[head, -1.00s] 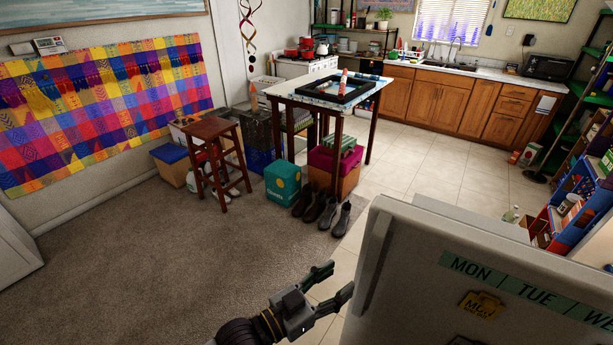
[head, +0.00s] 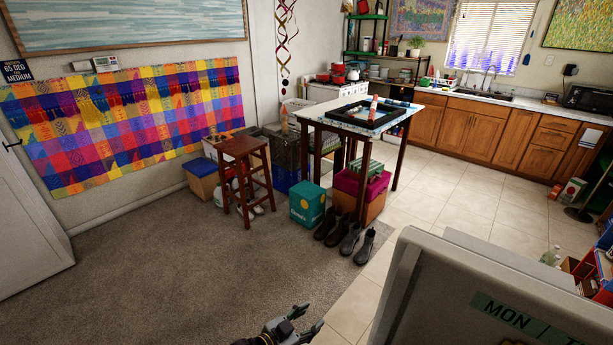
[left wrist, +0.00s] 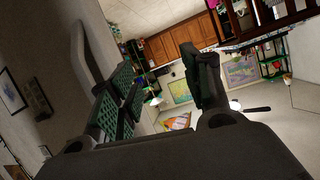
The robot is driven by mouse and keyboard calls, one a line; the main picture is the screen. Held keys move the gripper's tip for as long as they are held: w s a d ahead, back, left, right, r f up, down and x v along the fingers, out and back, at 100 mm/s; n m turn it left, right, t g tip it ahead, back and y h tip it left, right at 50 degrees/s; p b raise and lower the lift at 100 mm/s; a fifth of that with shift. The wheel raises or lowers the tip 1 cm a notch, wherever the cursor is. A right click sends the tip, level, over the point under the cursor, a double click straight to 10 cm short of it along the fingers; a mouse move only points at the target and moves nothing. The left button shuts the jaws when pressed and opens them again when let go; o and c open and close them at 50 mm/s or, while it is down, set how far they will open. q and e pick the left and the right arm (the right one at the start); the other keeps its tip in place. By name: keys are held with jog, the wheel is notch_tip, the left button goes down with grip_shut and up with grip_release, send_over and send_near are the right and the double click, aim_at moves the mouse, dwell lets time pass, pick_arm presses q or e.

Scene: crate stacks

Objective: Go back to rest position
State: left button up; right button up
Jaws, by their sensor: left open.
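My left gripper (head: 300,326) shows at the bottom of the head view, just left of the large grey panel with day labels. Its fingers are apart with nothing between them. In the left wrist view the open fingers (left wrist: 160,85) frame a tilted view of the room, with only air between them. My right gripper does not show in either view.
The grey panel (head: 440,290) with a green "MON" strip stands close at the lower right. A high table (head: 345,124), a wooden stool (head: 240,150), crates and shoes (head: 350,238) stand further off. The carpet (head: 180,265) is clear.

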pick_arm(q)
jog(key=w+a+f+n+y, duration=0.1)
jog(key=w+a+f+y, duration=0.3)
jog(key=a+f, duration=0.65)
jog(key=s+a+f+n+g+y, duration=0.1)
jog(key=s+a+f+n+y, duration=0.15)
jog(key=a+f, duration=0.8)
jog(key=s+a+f+n+g+y, duration=0.1)
jog(key=s+a+f+y, duration=0.25)
jog(key=a+f, duration=0.65)
jog(key=s+a+f+n+g+y, duration=0.1)
jog(key=s+a+f+g, duration=0.1)
jog(key=s+f, duration=0.6)
jog(key=s+a+f+n+g, duration=0.1)
jog(key=s+a+f+g, duration=0.2)
jog(key=s, duration=0.8)
jog(key=s+d+f+n, duration=0.1)
jog(key=s+d, duration=0.3)
jog(key=s, duration=0.6)
jog(key=s+d+f+n+g, duration=0.1)
jog(key=s+d+f, duration=0.3)
jog(key=s, duration=0.5)
jog(key=shift+s+d+f+g+h, duration=0.3)
jog(key=shift+s+d+f+h, duration=0.1)
jog(key=shift+d, duration=0.25)
jog(key=shift+w, duration=0.15)
